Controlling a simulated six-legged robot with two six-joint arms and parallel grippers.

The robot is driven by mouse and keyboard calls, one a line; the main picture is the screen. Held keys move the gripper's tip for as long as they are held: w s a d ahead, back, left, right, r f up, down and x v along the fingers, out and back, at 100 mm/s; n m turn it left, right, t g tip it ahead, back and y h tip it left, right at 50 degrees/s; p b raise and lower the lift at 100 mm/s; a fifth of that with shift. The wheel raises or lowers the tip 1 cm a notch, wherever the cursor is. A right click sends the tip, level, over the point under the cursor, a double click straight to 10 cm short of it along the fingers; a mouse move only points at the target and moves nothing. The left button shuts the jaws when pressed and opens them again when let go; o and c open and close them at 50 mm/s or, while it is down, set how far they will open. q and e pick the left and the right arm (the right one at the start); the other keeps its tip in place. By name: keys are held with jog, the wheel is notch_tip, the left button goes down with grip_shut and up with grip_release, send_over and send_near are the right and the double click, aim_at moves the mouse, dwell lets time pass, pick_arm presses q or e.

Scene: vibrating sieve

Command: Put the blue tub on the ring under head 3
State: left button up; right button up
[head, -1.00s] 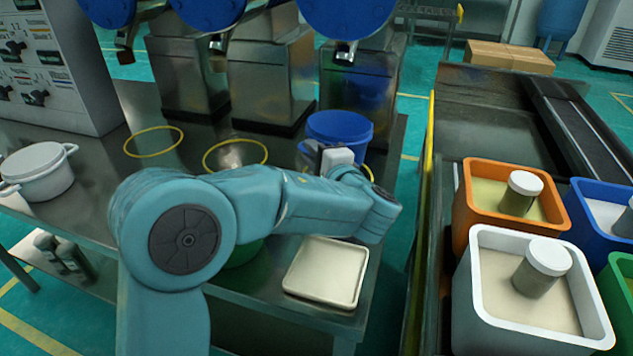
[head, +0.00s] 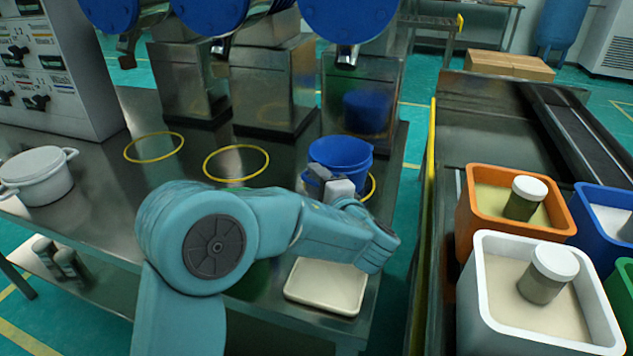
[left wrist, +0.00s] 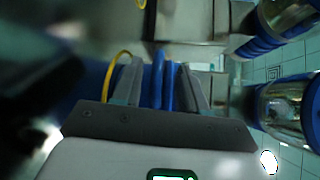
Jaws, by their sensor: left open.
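The blue tub (head: 345,150) stands upright at the back right of the steel table, under the rightmost blue head (head: 345,15). A yellow ring (head: 371,187) shows at its lower right; the rest is hidden by the tub and my arm, so I cannot tell how well it is centred. My left gripper (head: 325,178) is at the tub's near side, partly hidden by my wrist. In the left wrist view, the open jaws (left wrist: 160,90) have the tub's blue wall (left wrist: 157,75) between them. My right gripper is not in view.
Two empty yellow rings (head: 154,147) (head: 236,163) lie to the left. A cream tray (head: 326,286) lies at the table's front right, below my forearm. A white pot (head: 38,175) stands at left. Coloured bins with jars, including an orange one (head: 468,215), stand at right.

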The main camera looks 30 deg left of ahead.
pick_arm(q)
jog(key=p+v, duration=0.1)
jog(key=v, duration=1.1)
